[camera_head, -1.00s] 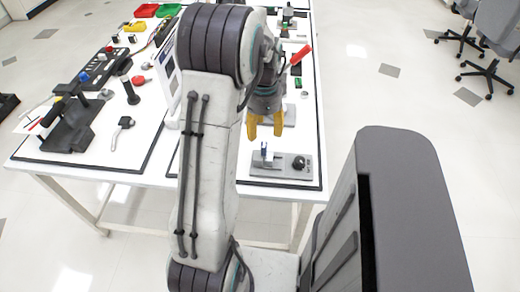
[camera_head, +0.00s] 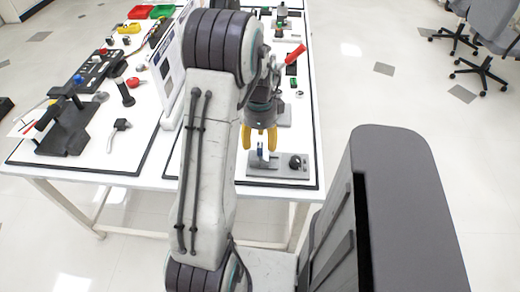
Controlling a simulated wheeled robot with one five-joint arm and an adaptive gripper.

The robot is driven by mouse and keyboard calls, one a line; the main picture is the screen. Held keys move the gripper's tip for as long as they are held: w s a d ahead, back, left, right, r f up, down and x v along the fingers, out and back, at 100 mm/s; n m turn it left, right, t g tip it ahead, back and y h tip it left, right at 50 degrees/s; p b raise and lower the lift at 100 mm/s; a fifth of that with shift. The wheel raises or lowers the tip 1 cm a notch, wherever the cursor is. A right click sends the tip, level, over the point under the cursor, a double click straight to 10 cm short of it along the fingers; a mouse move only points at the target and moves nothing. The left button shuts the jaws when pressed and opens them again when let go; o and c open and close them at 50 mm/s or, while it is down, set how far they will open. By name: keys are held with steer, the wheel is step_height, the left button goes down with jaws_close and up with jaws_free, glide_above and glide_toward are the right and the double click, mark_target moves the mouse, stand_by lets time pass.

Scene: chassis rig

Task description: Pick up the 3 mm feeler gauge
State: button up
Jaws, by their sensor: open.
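My gripper (camera_head: 259,140) has yellow fingertips and is open. It hangs over the near edge of the right-hand work area, just above and behind a small upright blue-and-white piece (camera_head: 263,154). That piece stands on the left part of a grey plate (camera_head: 279,170) with a black knob (camera_head: 295,162). It may be the 3 mm feeler gauge, but it is too small to read any marking. The fingertips seem to overlap its top in the picture. I cannot tell whether they touch it. My arm hides part of the table to the left.
A white table (camera_head: 170,182) carries a dark stand (camera_head: 68,130), a grey lever-like part (camera_head: 119,128), a black upright handle (camera_head: 124,92) and a white panel (camera_head: 170,70). A red-handled tool (camera_head: 295,53) lies behind the gripper. Red and green bins (camera_head: 162,11) stand at the back.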

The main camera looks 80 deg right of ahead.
mark_target(260, 154)
steer(key=shift+f, duration=1.35)
jaws_close()
